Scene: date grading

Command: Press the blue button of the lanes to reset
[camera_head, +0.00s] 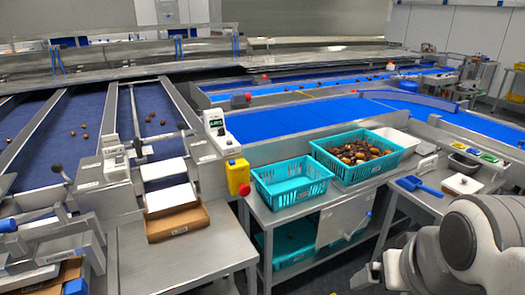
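The grading lanes (95,105) are blue belts between metal rails at the left, with a few dates on them. No blue button can be made out clearly on either box. A blue round part (8,225) shows at the far left edge, and another blue part (75,287) at the bottom left; I cannot tell whether either is the button. My arm is at the bottom right, far from the lanes; my gripper's fingers cannot be made out.
A yellow box (238,176) has a red button (244,189) below. An empty teal basket (292,198) and a date-filled teal basket (393,157) stand on the steel table. A cardboard tray (177,225) sits at the lane end. The front-left steel table (175,265) is mostly clear.

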